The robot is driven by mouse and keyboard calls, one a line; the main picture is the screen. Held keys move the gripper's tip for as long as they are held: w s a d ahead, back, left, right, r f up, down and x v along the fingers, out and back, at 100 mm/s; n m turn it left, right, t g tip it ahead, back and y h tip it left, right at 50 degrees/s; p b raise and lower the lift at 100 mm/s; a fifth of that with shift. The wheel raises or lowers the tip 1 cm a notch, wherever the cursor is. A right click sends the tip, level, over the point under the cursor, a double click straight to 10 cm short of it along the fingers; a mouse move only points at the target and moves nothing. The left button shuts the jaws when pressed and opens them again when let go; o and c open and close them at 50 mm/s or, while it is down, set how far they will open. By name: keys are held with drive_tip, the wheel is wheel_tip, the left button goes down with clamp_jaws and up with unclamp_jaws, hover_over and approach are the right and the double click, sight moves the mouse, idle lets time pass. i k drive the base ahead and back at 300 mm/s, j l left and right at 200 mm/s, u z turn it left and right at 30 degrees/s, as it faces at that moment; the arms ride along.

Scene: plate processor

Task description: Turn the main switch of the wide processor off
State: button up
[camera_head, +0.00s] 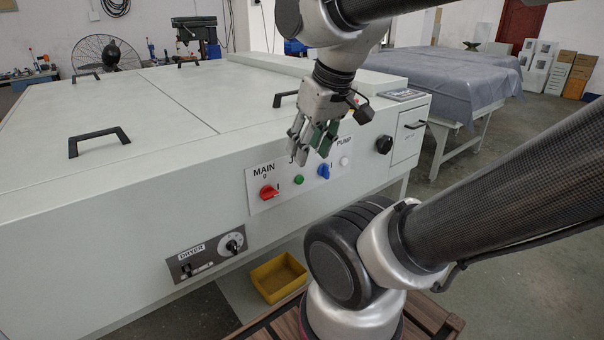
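The wide processor (110,215) is a large pale grey-green cabinet filling the left and middle of the view. On its front, a white panel (285,203) carries the red main switch (268,192) under the word MAIN, with 0 above it and I to its right. The red handle lies tilted, its right end slightly raised, towards the I side. My gripper (313,158) hangs in front of the panel, above and right of the red switch, and does not touch it. Its fingers point down and are apart, with nothing seen between them. It hides part of the panel's lettering.
Right of the main switch are a green button (298,180), a blue switch (323,171) and a white button (344,161). A black knob (384,145) sits further right. The dryer panel (207,258) is lower left. A yellow bin (278,277) stands on the floor below.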

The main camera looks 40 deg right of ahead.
sight(267, 191)
drive_tip(key=j+z, duration=0.1)
drive_tip(key=j, duration=0.7)
drive_tip(key=k+j, duration=0.2)
drive_tip(key=j, duration=0.55)
drive_tip(key=i+z, duration=0.05)
